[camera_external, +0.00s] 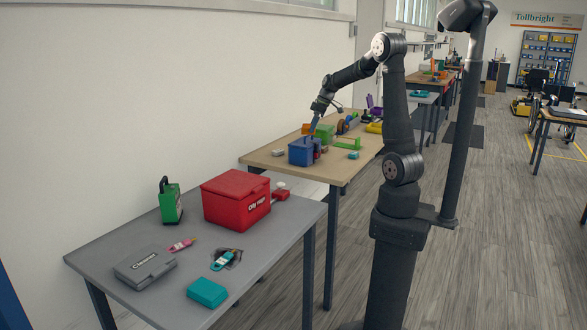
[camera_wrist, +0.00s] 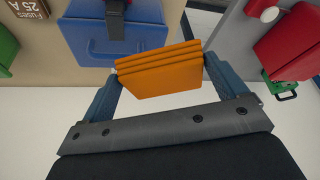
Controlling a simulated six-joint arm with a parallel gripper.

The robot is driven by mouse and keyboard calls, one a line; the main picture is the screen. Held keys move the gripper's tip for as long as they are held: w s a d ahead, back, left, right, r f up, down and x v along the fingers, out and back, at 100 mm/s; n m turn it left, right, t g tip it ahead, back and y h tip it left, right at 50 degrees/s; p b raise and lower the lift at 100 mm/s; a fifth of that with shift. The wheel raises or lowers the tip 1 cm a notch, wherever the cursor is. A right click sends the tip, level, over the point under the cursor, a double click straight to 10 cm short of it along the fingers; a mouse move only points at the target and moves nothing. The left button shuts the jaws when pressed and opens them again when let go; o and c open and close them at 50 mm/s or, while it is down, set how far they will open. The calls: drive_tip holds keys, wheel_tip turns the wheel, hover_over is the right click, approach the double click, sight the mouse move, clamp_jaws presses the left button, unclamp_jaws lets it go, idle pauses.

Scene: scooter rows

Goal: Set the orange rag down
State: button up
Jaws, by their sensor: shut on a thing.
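The orange rag (camera_wrist: 158,72) is a folded, layered block in the wrist view. My gripper (camera_wrist: 162,62) is shut on it, with one blue finger at each end of the rag. In the external view my gripper (camera_external: 315,121) is above the tan table (camera_external: 272,158), close to the blue bin (camera_external: 300,153). The blue bin (camera_wrist: 95,48) also shows beyond the rag, to its left, in the wrist view.
The grey table (camera_external: 130,236) in front holds a red box (camera_external: 232,200) with a white label, a green can (camera_external: 170,202), a grey case marked Cleaned (camera_external: 145,270) and a teal block (camera_external: 207,292). A green box (camera_external: 324,133) and several small items crowd the tan table.

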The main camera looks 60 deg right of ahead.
drive_tip(key=s+d+f+m+h, duration=0.15)
drive_tip(key=s+d, duration=0.25)
drive_tip(key=s, duration=0.4)
drive_tip(key=s+d+m, duration=0.2)
drive_tip(key=s+d, duration=0.2)
drive_tip(key=s, duration=0.4)
drive_tip(key=s+d+m, duration=0.2)
drive_tip(key=s+d, duration=0.2)
drive_tip(key=s, duration=0.4)
drive_tip(key=shift+n, duration=0.25)
drive_tip(key=w+a+f, duration=0.1)
drive_tip(key=w+f, duration=0.3)
drive_tip(key=w+a+f, duration=0.1)
drive_tip(key=w+f, duration=0.3)
drive_tip(key=w+a+f, duration=0.1)
drive_tip(key=w+f, duration=0.3)
drive_tip(key=shift+a, duration=0.3)
drive_tip(key=shift+f, duration=2.05)
drive_tip(key=shift+f, duration=0.15)
drive_tip(key=o, duration=0.7)
